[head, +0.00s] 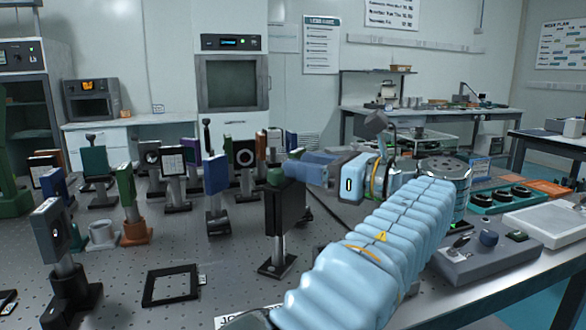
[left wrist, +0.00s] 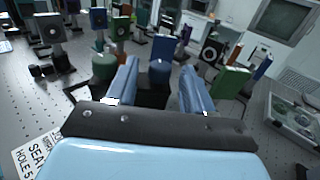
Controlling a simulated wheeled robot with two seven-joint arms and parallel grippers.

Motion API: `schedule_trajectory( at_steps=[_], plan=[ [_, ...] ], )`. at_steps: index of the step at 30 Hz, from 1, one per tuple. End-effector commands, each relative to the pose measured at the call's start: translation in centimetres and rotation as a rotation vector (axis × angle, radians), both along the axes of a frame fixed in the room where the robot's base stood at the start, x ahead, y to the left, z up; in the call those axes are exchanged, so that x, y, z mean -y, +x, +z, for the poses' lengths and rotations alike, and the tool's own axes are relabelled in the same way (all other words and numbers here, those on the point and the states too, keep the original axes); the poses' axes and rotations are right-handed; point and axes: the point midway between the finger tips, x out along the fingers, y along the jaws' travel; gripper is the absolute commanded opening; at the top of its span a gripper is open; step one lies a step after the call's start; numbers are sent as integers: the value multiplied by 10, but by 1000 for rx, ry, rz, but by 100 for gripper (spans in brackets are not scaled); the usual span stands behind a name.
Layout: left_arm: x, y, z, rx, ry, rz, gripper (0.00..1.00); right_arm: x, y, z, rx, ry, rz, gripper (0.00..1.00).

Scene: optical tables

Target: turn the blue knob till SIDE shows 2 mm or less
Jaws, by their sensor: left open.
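The blue knob (left wrist: 160,70) shows in the left wrist view between the two blue fingers of my left gripper (left wrist: 159,78). The gripper is open, with a finger on each side of the knob; I cannot tell whether either touches it. A green knob (left wrist: 105,66) is just left of the fingers. In the head view my left gripper (head: 304,168) is at the top of a black upright mount (head: 284,210), beside the green knob (head: 274,176). The blue knob is hidden there behind the gripper. No readable SIDE value shows. My right gripper is out of view.
Several optic mounts stand on the perforated table (head: 190,260) at left and behind. A black square frame (head: 172,285) lies flat in front. A grey control box (head: 486,255) and a white flat plate (head: 545,222) lie at right. Bare table shows around the front mounts.

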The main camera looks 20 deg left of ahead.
Motion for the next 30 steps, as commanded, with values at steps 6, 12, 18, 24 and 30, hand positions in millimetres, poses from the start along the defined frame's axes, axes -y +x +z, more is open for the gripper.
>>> schedule_trajectory(
  at_steps=[6, 12, 18, 24, 30],
  plan=[
    [-25, 7, 0, -1, 0, 1, 52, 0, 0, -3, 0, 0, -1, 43],
    [-29, 9, 0, -1, 1, -1, 52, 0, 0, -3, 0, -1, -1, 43],
    [-29, 8, 0, -1, 1, -1, 42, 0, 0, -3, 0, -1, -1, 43],
    [-28, 8, 0, -1, 1, -1, 12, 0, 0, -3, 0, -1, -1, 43],
    [-29, 7, 0, -1, -2, -35, 3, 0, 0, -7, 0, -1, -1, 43]
  ],
)
